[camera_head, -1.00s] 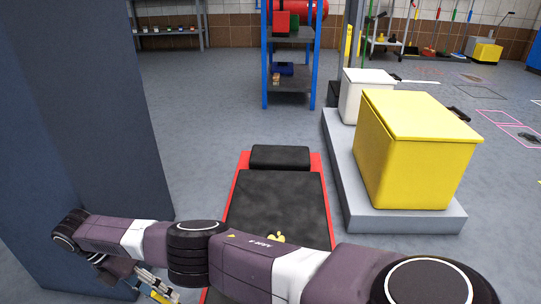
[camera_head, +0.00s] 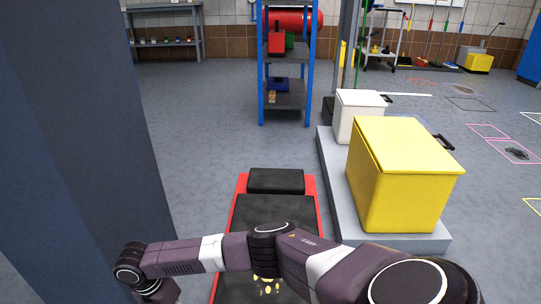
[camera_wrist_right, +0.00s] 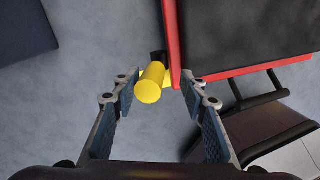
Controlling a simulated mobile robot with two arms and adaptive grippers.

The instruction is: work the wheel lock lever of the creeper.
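The creeper (camera_head: 273,212), a low red-framed board with black padding, lies on the floor and is partly hidden behind my right arm. In the right wrist view its red frame edge (camera_wrist_right: 173,40) and black pad (camera_wrist_right: 245,35) show at the upper right. The yellow lever (camera_wrist_right: 149,88) sticks out beside the frame's corner, its rounded end facing the camera, with a dark part behind it. My right gripper (camera_wrist_right: 162,84) is open, with its fingers on either side of the lever and visible gaps to it. My left gripper is in neither view.
A dark blue-grey column (camera_head: 90,130) stands close on the left. A yellow bin (camera_head: 400,185) and a white bin (camera_head: 357,115) stand on a grey platform (camera_head: 395,242) at right. A blue shelf rack (camera_head: 287,95) is behind. Floor is free between column and creeper.

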